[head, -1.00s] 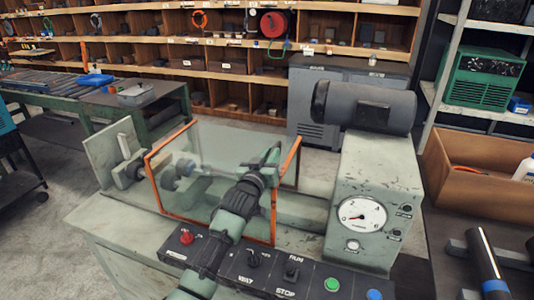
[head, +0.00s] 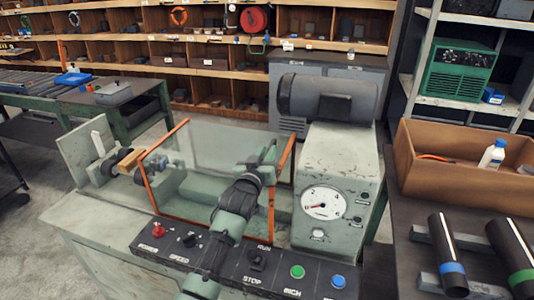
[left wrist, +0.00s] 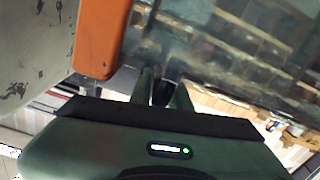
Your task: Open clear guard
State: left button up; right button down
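The clear guard (head: 215,160) is a see-through cover with orange edges on the green machine (head: 100,225). It stands over the right part of the bed, near the gauge housing. My left gripper (head: 267,160) is at the guard's right end. In the left wrist view, my left gripper's fingers (left wrist: 163,92) stand on both sides of a small dark piece, which seems to be the guard's handle. The orange edge (left wrist: 101,40) is close beside them. The grip itself is partly hidden by the gripper. My right gripper is not in view.
A gauge housing (head: 335,165) with a grey motor (head: 325,98) on top stands just right of the guard. A button panel (head: 240,265) runs along the front. A cardboard box (head: 455,160) and dark pipes (head: 447,250) are on the bench at right.

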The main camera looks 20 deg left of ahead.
pick_arm(q)
jog(key=shift+o, duration=0.8)
jog(key=shift+s, duration=0.15)
jog(key=shift+s+f, duration=0.15)
jog(key=shift+s, duration=0.2)
jog(key=s, duration=0.3)
jog(key=s+b, duration=0.1)
jog(key=s, duration=0.3)
jog(key=shift+a, duration=0.2)
jog(key=shift+w, duration=0.1)
